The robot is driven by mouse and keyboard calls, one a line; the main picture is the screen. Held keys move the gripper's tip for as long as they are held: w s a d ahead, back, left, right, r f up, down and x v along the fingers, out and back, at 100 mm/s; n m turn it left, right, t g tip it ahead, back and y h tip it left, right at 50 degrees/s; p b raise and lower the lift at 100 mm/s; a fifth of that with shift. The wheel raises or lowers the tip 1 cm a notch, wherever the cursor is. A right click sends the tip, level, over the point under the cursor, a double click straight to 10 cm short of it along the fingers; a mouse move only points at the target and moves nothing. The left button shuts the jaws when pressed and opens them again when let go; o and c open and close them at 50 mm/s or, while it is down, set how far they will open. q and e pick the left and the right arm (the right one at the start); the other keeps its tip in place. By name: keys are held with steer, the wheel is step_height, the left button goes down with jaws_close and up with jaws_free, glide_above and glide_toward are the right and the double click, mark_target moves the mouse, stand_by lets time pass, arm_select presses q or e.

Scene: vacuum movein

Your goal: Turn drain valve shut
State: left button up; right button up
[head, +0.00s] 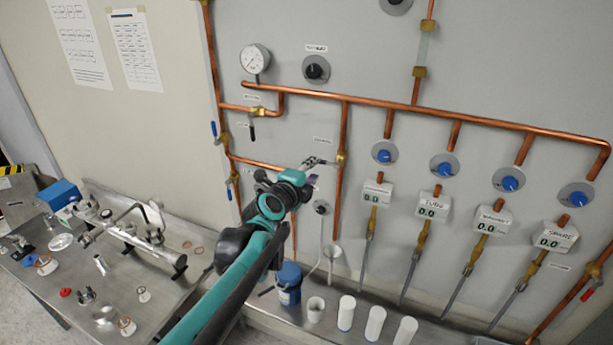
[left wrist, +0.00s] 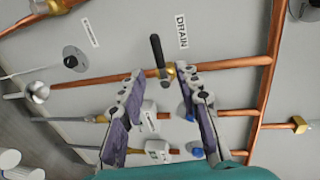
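The drain valve shows in the left wrist view as a brass body (left wrist: 169,73) on a copper pipe, with a black lever handle (left wrist: 157,50) standing across the pipe line beside the DRAIN label (left wrist: 181,31). In the head view its brass fitting (head: 341,159) is on the vertical pipe; I cannot make out the handle there. My left gripper (head: 317,172) is at the panel just left of that fitting. In the left wrist view its fingers (left wrist: 163,75) are spread wide, with the valve between and just beyond the tips, nothing gripped. My right gripper is not in view.
Copper pipes run over the grey panel (head: 460,60). Blue knobs (head: 445,165) and digital gauges (head: 433,206) are to the right. A blue container (head: 289,284) and several white cylinders stand on the ledge below. A metal bench (head: 150,285) with loose parts is at left.

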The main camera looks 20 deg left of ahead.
arm_select(q)
steer(key=shift+s+r, duration=0.2)
steer(key=shift+s, duration=0.85)
steer(key=shift+s+r, duration=0.2)
steer(key=shift+s, duration=0.85)
